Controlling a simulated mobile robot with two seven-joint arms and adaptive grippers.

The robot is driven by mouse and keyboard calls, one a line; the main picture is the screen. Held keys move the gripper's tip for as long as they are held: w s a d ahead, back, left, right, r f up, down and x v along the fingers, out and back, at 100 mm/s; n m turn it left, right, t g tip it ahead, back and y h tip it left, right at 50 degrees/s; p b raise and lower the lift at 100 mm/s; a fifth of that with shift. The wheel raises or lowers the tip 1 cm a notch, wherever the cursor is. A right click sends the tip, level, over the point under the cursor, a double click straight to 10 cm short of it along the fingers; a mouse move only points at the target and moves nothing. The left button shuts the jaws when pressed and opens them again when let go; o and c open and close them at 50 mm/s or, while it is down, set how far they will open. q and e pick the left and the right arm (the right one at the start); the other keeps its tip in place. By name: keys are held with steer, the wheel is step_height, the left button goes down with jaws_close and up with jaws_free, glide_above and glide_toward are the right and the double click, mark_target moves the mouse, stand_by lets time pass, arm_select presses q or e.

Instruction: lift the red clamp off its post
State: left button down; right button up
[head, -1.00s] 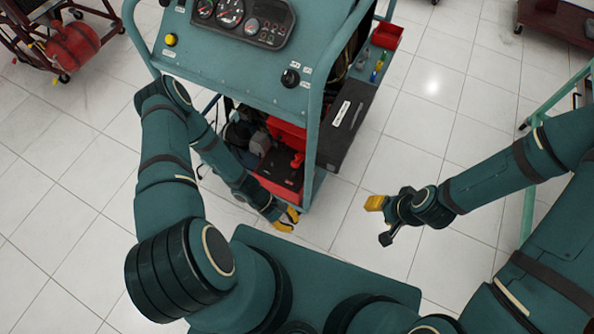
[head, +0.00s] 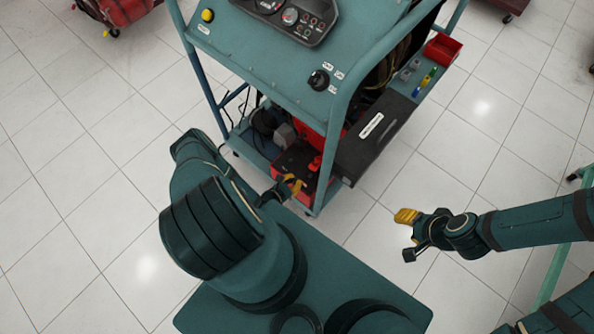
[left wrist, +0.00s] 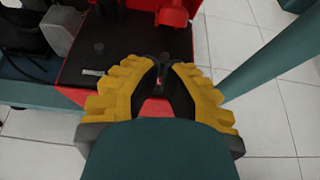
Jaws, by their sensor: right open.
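The red clamp (head: 315,164) sits on top of the black-topped red battery (head: 298,160) on the lower shelf of the teal engine trainer. In the left wrist view the clamp (left wrist: 172,14) is at the top edge, beyond my fingertips and apart from them; its post is hidden. My left gripper (head: 291,184) is at the battery's near edge. In the left wrist view its yellow-padded fingertips (left wrist: 164,62) are close together over the battery, and I cannot tell how far apart they are. My right gripper (head: 407,230) is open and empty over the floor, right of the trainer.
A teal frame post (head: 327,165) stands just right of the battery. A black box (head: 375,135) and a red bin (head: 442,48) are on the trainer's right side. The control panel (head: 270,60) overhangs the shelf. The tiled floor around my right gripper is clear.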

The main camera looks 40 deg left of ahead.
arm_select(q)
steer(key=b+x, duration=0.2)
steer(key=x, duration=0.5)
steer(key=shift+w+f, duration=0.15)
steer(key=shift+w, duration=0.1)
